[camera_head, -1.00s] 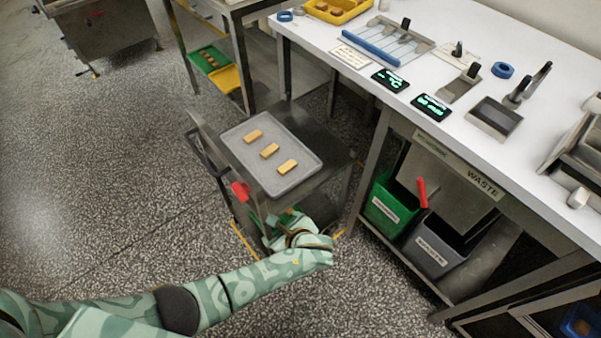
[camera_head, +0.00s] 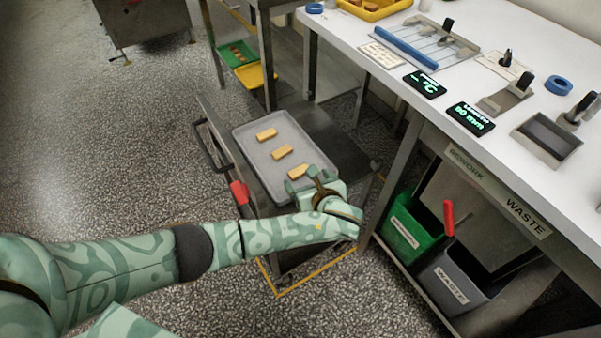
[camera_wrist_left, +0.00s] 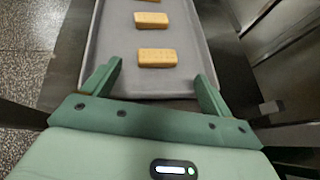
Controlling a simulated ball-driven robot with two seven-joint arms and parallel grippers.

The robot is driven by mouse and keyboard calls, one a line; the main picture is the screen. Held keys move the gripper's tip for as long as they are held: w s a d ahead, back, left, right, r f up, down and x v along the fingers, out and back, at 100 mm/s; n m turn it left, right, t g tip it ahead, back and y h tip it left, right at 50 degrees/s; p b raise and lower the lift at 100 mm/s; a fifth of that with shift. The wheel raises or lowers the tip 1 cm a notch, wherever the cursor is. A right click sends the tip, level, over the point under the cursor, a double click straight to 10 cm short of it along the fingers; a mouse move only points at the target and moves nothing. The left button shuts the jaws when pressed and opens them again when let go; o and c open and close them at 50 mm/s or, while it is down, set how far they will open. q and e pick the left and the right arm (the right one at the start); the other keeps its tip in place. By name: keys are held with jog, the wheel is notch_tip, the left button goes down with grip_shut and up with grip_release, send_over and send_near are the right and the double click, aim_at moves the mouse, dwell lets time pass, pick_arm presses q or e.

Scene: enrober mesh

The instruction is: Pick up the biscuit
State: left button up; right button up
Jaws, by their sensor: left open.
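Three tan rectangular biscuits lie in a row on a grey tray on a metal cart. In the head view they are the far biscuit (camera_head: 266,134), the middle biscuit (camera_head: 282,152) and the near biscuit (camera_head: 298,171). The tray (camera_head: 252,160) has a raised rim. My left gripper (camera_head: 299,184) is at the tray's near end, beside the near biscuit. In the left wrist view the open fingers (camera_wrist_left: 158,88) straddle the tray's end, with the near biscuit (camera_wrist_left: 157,57) ahead between them, untouched. A second biscuit (camera_wrist_left: 151,20) lies beyond. My right gripper is out of view.
A white worktop (camera_head: 400,45) with tools and displays stands to the right. Below it are a green bin (camera_head: 405,230) and a grey waste bin (camera_head: 455,283). The cart has a dark handle (camera_head: 207,150) and a red part (camera_head: 239,193) at its left. Floor is clear at left.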

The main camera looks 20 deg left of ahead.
aim_at(301, 173)
pick_arm(q)
jog(key=b+x, duration=0.2)
jog(key=x, duration=0.2)
jog(key=shift+a+f+b, duration=0.25)
jog(key=shift+f+b, duration=0.05)
jog(key=shift+b, duration=0.05)
jog(key=shift+w+a, duration=0.15)
jog(key=shift+w, duration=0.15)
jog(key=shift+r, duration=0.2)
jog(key=c, duration=0.8)
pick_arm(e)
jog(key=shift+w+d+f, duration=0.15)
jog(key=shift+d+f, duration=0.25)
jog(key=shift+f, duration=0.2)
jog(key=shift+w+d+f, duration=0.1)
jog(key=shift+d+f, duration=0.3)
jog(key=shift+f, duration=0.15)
pick_arm(q)
jog(key=shift+c, duration=0.2)
